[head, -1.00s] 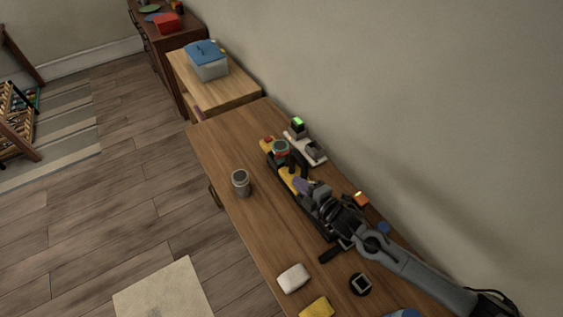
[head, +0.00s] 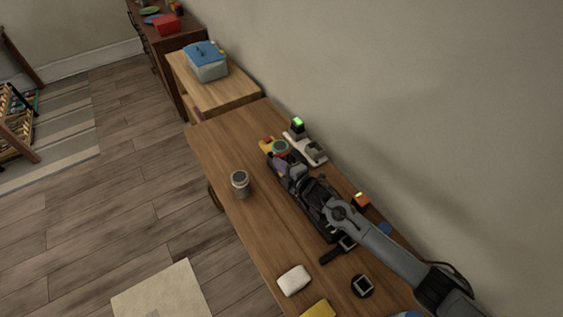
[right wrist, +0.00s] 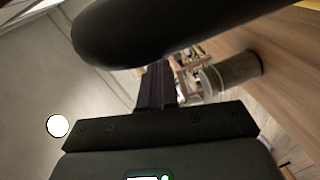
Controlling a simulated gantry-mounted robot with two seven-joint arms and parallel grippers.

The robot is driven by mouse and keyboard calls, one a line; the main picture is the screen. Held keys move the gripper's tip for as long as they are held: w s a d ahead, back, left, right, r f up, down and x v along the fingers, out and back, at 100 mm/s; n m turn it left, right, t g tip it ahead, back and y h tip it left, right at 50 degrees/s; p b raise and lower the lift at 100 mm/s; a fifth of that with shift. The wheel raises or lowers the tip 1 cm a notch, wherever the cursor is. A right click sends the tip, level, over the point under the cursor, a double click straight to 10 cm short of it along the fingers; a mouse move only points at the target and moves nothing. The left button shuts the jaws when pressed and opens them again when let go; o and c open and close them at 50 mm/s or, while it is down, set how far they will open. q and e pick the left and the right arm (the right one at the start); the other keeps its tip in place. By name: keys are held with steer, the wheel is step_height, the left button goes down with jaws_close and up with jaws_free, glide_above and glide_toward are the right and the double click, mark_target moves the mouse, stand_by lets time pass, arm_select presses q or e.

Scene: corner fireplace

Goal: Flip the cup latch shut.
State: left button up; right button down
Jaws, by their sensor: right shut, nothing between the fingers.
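A dark cup with a teal top and a red band (head: 280,148) stands in a yellow and black holder (head: 266,143) near the wall side of the wooden table. My right gripper (head: 279,166) is right at the near side of this cup and covers most of the holder. I cannot tell whether it touches the cup. In the right wrist view its fingers (right wrist: 156,86) are together and empty. A large dark rounded part (right wrist: 150,30), blurred and close, fills the top of that view. The latch itself is hidden or too small to make out. My left gripper is not in view.
A grey canister (head: 240,184) stands at the table's left edge. A light-grey device (head: 313,148) with a green-lit block (head: 298,125) is behind the holder. An orange block (head: 361,200), a white block (head: 293,280) and a yellow cloth (head: 318,310) lie nearer.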

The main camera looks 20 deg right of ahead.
mark_target(283, 153)
steer(key=shift+w+d+f, duration=0.15)
steer(key=shift+w+d, duration=0.15)
steer(key=shift+w, duration=0.2)
steer(key=shift+w+d+f, duration=0.15)
steer(key=shift+w+d, duration=0.15)
steer(key=shift+w, duration=0.15)
